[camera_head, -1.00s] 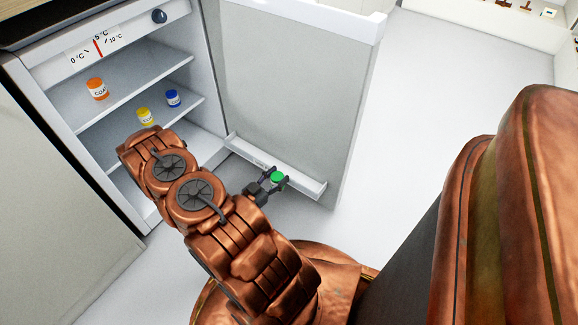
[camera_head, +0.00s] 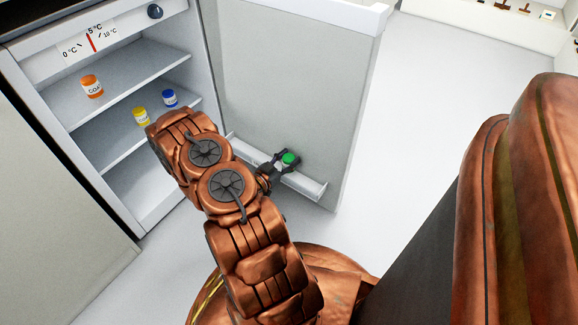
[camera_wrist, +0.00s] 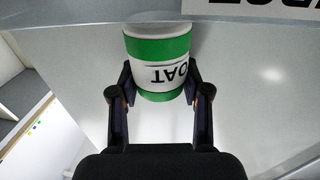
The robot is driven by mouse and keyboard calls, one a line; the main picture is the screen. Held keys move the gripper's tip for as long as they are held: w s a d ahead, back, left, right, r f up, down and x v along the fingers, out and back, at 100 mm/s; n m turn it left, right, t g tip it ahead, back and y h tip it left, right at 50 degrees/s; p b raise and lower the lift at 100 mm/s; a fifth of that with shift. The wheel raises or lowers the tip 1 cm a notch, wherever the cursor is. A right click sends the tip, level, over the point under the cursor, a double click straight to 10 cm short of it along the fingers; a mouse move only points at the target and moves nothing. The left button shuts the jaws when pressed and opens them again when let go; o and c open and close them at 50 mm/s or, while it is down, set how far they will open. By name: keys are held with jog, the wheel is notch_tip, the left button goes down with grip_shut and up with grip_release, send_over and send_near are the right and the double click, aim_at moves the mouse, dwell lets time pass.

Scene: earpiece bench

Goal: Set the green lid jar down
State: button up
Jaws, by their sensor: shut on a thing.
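The green lid jar (camera_head: 289,159) is at the fridge door's low shelf in the head view. In the wrist view the jar (camera_wrist: 157,72) is white with green bands and upside-down dark lettering. My gripper (camera_head: 280,162) is shut on it, with one finger on each side of the jar, as the wrist view also shows (camera_wrist: 157,92). The door shelf (camera_head: 312,187) is a white trough along the bottom of the open door. I cannot tell whether the jar's base touches the shelf.
The open fridge door (camera_head: 290,90) stands behind the jar. Inside the fridge, an orange jar (camera_head: 92,86) is on the upper shelf, and a yellow jar (camera_head: 141,116) and a blue jar (camera_head: 169,98) are on the shelf below. The right part of the door shelf looks clear.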

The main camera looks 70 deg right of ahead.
jog(key=shift+d, duration=0.25)
notch_tip(320, 180, down, 4)
jog(key=b, duration=0.2)
jog(key=shift+r+b, duration=0.1)
jog(key=shift+b, duration=0.25)
jog(key=shift+r, duration=0.1)
jog(key=o, duration=1.2)
jog(key=shift+o, duration=0.2)
